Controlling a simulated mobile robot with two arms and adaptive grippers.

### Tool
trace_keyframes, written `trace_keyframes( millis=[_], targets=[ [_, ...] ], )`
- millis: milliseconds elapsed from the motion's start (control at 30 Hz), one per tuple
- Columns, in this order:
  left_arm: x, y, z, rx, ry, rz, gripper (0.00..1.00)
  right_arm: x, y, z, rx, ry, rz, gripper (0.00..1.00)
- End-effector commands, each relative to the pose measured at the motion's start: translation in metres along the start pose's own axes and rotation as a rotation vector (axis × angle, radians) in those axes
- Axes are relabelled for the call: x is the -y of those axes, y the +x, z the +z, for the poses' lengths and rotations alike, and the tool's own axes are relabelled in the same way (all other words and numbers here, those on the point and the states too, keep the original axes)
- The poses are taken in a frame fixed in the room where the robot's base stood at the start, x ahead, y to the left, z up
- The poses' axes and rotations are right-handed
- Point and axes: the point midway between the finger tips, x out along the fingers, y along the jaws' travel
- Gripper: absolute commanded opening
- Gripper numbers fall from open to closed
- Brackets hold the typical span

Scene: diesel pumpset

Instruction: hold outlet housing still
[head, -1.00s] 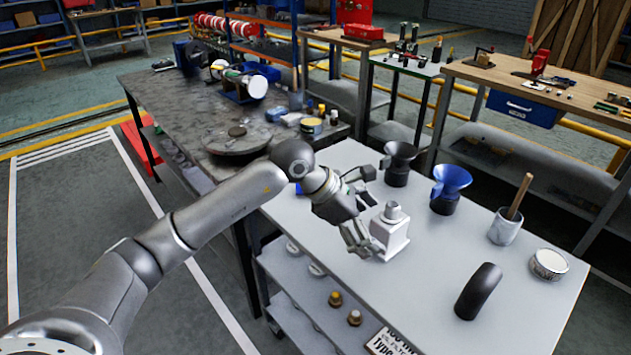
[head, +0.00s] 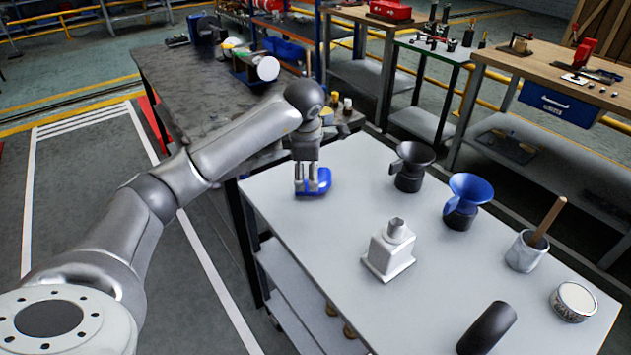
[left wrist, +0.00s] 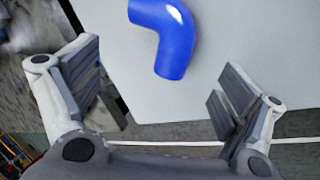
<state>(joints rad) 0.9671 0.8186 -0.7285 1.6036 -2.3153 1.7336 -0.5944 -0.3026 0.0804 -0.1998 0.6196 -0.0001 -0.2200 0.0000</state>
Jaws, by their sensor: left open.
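A glossy blue elbow-shaped part, likely the outlet housing, (head: 322,183) lies near the far left corner of the grey-white table (head: 335,225). It also shows in the left wrist view (left wrist: 172,42), beyond the fingers and inside the gap between them. My left gripper (head: 306,188) points down over this blue part, with its fingers open and nothing held. In the head view the fingers hide some of it. Whether a finger touches it I cannot tell. My right gripper is not in view.
A white block with a neck (head: 391,255) stands mid-table. A dark workbench (head: 185,90) adjoins behind.

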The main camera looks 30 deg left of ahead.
Motion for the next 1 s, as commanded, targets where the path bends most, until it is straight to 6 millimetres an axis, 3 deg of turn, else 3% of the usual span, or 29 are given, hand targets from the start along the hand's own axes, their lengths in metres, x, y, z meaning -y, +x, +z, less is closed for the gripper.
trace_keyframes(
  millis=[167, 500, 767, 1000],
  targets=[
    [0.000, 0.013, 0.001, 0.002, 0.001, -0.002, 0.93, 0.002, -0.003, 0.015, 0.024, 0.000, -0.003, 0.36],
    [-0.002, 0.058, -0.001, 0.002, 0.001, -0.001, 0.93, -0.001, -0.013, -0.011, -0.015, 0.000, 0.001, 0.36],
    [-0.002, 0.062, -0.001, 0.003, 0.001, 0.001, 0.93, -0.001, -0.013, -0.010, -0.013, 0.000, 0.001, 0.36],
    [-0.002, 0.062, -0.001, 0.003, 0.001, 0.001, 0.65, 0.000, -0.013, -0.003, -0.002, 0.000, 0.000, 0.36]
  ],
)
